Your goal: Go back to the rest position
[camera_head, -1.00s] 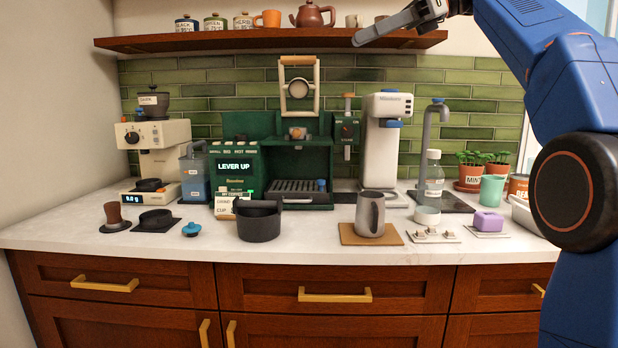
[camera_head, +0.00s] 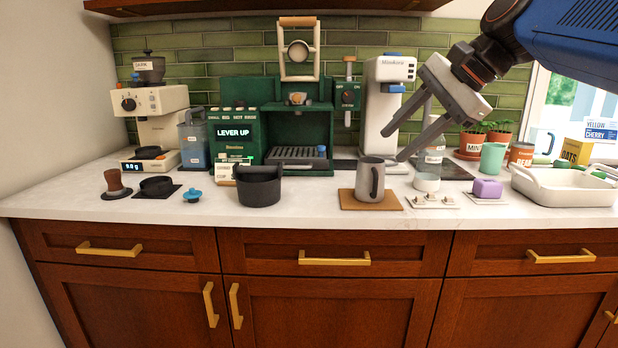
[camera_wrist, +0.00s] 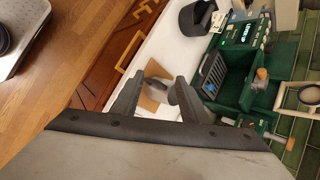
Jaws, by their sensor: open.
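My gripper (camera_head: 393,146) is open and empty in the head view. It is in the air in front of the white grinder, its fingers pointing down and left above the counter. It touches nothing that I can see. In the wrist view my gripper's fingers (camera_wrist: 155,100) are spread apart. The grey metal pitcher (camera_head: 370,180) stands upright on a brown mat (camera_head: 352,201) below and left of the fingers. The pitcher (camera_wrist: 157,70) shows beyond the fingers in the wrist view. The rest position itself is not marked in any view.
A green lever machine (camera_head: 290,140) and a white grinder (camera_head: 392,100) stand at the back. A black knock box (camera_head: 259,188), a lilac block (camera_head: 487,189) and a white tray (camera_head: 566,188) stand on the counter (camera_head: 250,216). A wooden shelf (camera_head: 200,6) hangs above.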

